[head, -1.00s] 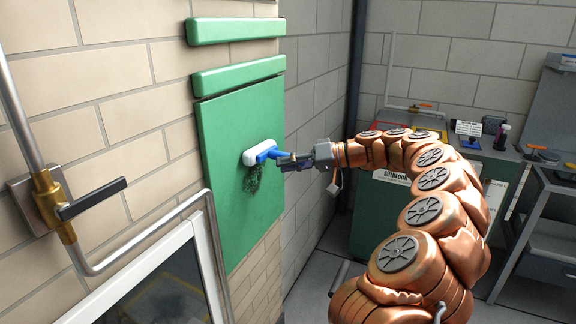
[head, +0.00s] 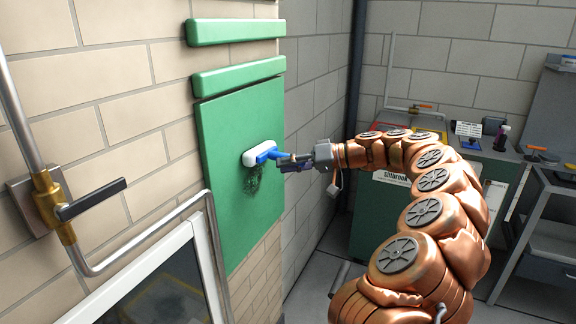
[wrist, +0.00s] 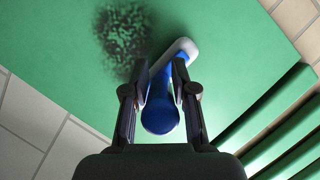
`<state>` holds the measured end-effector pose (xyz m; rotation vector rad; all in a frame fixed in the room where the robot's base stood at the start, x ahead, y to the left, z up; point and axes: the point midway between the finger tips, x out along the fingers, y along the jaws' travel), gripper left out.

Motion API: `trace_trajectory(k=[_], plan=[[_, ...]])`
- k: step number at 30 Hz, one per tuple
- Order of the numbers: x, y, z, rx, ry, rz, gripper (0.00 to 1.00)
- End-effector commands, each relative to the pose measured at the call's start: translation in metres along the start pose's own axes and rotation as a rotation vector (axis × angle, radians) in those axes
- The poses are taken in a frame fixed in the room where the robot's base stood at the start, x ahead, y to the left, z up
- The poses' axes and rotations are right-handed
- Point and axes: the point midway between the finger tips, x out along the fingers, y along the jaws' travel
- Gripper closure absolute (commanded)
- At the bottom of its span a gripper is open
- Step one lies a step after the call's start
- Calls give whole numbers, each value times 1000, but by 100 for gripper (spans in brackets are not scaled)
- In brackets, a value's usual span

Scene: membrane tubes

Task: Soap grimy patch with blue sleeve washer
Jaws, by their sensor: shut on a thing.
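The washer has a blue handle (head: 263,153) and a white head (head: 249,159). My gripper (head: 287,160) is shut on the blue handle and holds the washer at the green wall panel (head: 236,198). The white head appears to be against the panel; exact contact is hard to tell. The grimy patch (head: 254,180) is a dark speckled smudge just below the head. The blue handle (wrist: 160,108) sits between both fingers.
Two green padded rails (head: 238,76) run above the panel. A pipe with a black-handled valve (head: 90,199) and a white-framed window (head: 150,280) are at the left. A green bench (head: 375,205) and a grey shelf unit (head: 550,215) stand at the back right.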

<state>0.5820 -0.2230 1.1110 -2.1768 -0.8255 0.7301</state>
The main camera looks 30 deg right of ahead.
Motion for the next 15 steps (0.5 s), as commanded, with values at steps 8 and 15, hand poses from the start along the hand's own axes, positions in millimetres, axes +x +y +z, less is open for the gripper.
trace_trajectory(k=[8, 15], plan=[[3, 7, 6, 0, -1, -1, 100], [6, 18, 15, 0, -1, 0, 100]])
